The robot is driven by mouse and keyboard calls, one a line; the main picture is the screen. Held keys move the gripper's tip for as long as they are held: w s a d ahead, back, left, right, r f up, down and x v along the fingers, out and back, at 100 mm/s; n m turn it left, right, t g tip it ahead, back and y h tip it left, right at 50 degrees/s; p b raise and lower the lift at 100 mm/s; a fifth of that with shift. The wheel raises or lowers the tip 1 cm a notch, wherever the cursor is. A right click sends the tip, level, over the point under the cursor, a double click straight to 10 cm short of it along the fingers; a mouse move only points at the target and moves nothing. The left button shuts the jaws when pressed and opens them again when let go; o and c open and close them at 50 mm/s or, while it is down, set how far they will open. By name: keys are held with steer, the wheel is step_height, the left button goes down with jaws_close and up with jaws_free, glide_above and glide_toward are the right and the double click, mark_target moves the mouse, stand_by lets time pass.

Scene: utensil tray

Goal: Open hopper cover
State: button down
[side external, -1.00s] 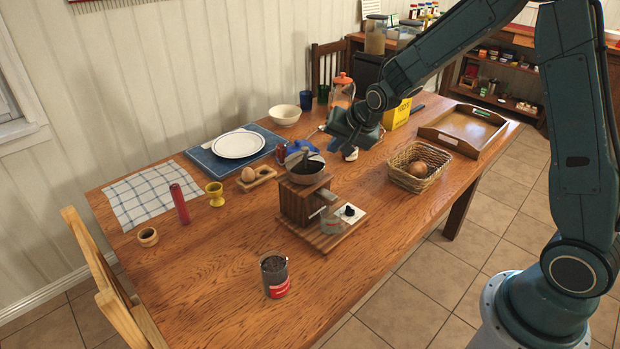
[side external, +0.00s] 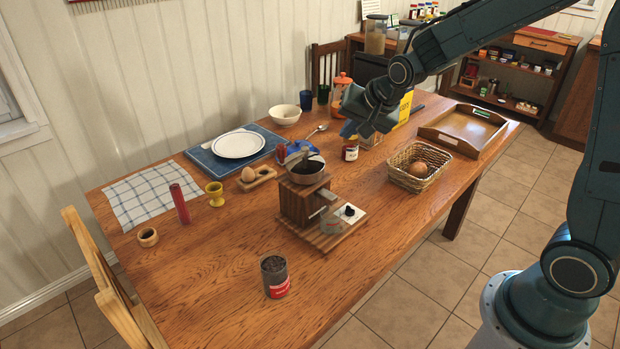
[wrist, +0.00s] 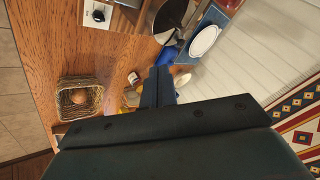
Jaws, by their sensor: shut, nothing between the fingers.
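The grinder (side external: 302,203) is a wooden box on a wooden base, with a round metal hopper (side external: 307,179) on top. The hopper's dark inside shows from above, and a grey metal flap, which looks like the cover (side external: 296,158), stands tilted up at its back left rim. In the wrist view the hopper (wrist: 155,18) is at the top, partly cut off, with its dark opening showing. My gripper (side external: 350,130) is above the table, to the right of and higher than the hopper, apart from it. In the wrist view its fingers (wrist: 158,72) are together and empty.
A jar (side external: 351,150) stands below my gripper, and a blue cloth-like item (side external: 298,150) lies behind the hopper. A wicker basket (side external: 405,181) with an egg is to the right. A can of dark beans (side external: 275,277) stands in front. The table's front is mostly clear.

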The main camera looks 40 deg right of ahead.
steer(key=shift+d, duration=0.1)
steer(key=w+d+n+y, duration=0.2)
steer(key=d+n+y, duration=0.1)
steer(key=d+n, duration=0.2)
steer(key=shift+w+d+r, duration=0.2)
steer(key=shift+w+d, duration=0.05)
steer(key=shift+d, duration=0.8)
steer(key=shift+w+f, duration=0.1)
steer(key=shift+f, duration=0.05)
glide_toward(320, 153)
steer(key=w+d+f, duration=0.2)
steer(key=w+f, duration=0.2)
steer(key=shift+w+a+r, duration=0.1)
steer(key=shift+w+a, duration=0.2)
steer(key=shift+a, duration=0.35)
steer(key=shift+w+a, duration=0.3)
steer(key=shift+a, duration=0.4)
steer(key=shift+w+a+r, duration=0.1)
steer(key=shift+w+a, duration=0.2)
steer(key=shift+a, duration=0.35)
steer(key=shift+f+n+g+y, duration=0.1)
steer(key=shift+n+g+y, duration=0.2)
